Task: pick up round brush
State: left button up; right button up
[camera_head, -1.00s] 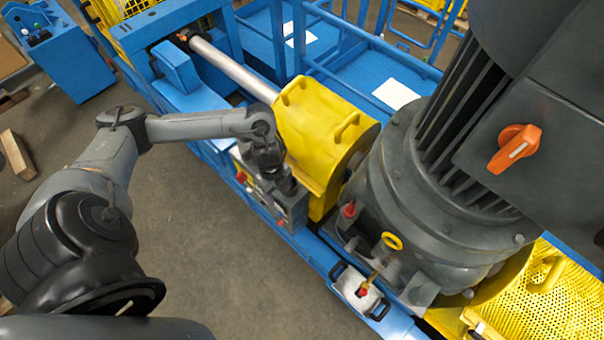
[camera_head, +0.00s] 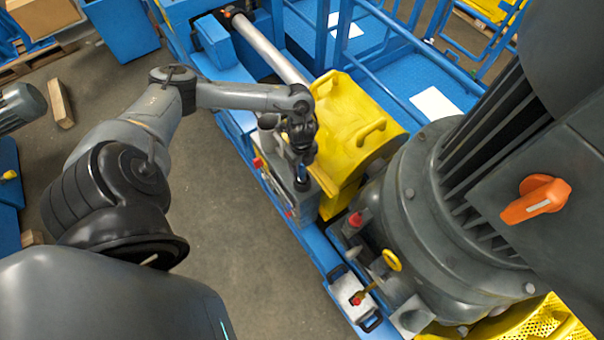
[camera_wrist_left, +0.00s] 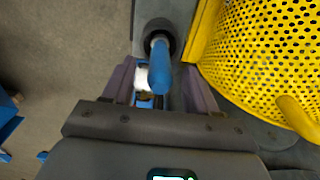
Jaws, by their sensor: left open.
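The round brush shows in the left wrist view as a blue handle (camera_wrist_left: 159,68) rising from a dark round piece. I cannot tell whether that piece is the brush's head or a holder. In the head view only a small blue bit of it (camera_head: 302,171) shows below my left gripper (camera_head: 301,163), above a grey box. My left gripper (camera_wrist_left: 159,72) is open, with one finger on each side of the blue handle. I see no finger closed on it. My right gripper is not in view.
A yellow guard (camera_head: 352,125) stands close to the right of my left gripper. A grey box (camera_head: 297,195) with red buttons is below it. Grey floor is open at left.

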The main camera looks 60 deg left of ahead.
aim_at(302, 175)
pick_arm(q)
jog(key=shift+d+f, duration=0.1)
jog(key=shift+f, duration=1.9)
grip_shut()
